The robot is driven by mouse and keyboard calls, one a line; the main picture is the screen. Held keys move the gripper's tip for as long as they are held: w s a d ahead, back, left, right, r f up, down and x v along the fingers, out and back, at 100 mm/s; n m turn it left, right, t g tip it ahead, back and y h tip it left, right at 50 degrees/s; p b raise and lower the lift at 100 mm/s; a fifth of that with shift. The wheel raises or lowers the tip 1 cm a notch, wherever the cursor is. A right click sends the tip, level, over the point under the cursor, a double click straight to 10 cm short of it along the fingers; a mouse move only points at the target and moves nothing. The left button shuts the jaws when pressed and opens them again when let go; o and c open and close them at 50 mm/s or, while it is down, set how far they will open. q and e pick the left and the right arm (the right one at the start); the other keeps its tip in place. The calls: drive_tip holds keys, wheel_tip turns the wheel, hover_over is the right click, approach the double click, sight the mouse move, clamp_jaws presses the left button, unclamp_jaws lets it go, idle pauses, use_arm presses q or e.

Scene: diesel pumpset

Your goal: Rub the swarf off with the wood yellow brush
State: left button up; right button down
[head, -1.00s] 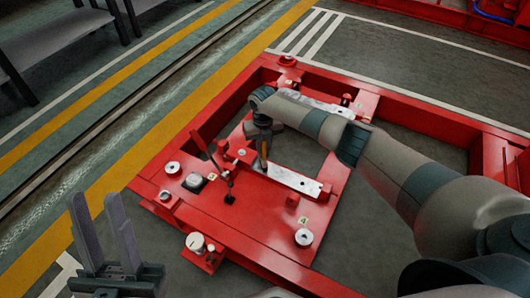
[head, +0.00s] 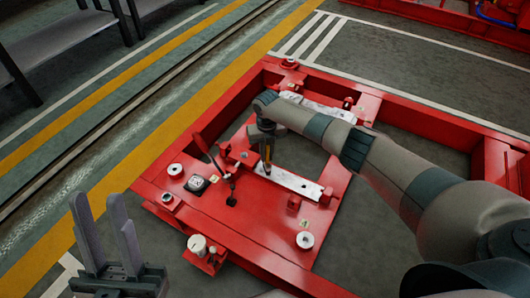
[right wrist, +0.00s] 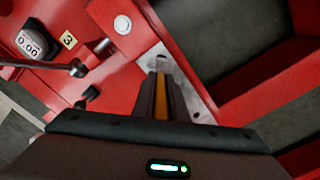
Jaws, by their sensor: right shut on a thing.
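My right gripper (head: 267,150) points down over the left end of a pale metal strip (head: 295,183) on the red frame. It is shut on the wood yellow brush (right wrist: 162,104), whose yellow handle shows between the fingers in the right wrist view. The brush's lower end is at the strip (right wrist: 156,58); I cannot tell whether its bristles touch. Dark specks lie on the strip, too small to tell whether they are swarf. My left gripper (head: 106,240) is open and empty at the lower left, apart from the frame.
The red frame (head: 250,235) carries a lever (head: 203,145), a dial gauge (head: 196,184), a white cylinder (head: 197,245) and several round pads. A second pale strip (head: 325,110) lies farther back. Dark floor shows through the frame's openings.

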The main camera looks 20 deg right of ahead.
drive_tip(key=shift+s+d, duration=0.2)
idle(0.3)
drive_tip(key=shift+s+d+p, duration=0.25)
drive_tip(key=shift+s+p, duration=0.05)
drive_tip(key=shift+p, duration=0.3)
drive_tip(key=shift+d+r, duration=0.1)
drive_tip(key=shift+s+d+p, duration=0.2)
drive_tip(key=shift+s+p, duration=0.05)
drive_tip(key=shift+p, duration=0.15)
drive_tip(key=shift+s, duration=0.1)
drive_tip(key=shift+d, duration=0.1)
drive_tip(key=shift+s+d+p, duration=0.3)
drive_tip(key=shift+s+p, duration=0.1)
drive_tip(key=shift+p, duration=0.05)
idle(0.3)
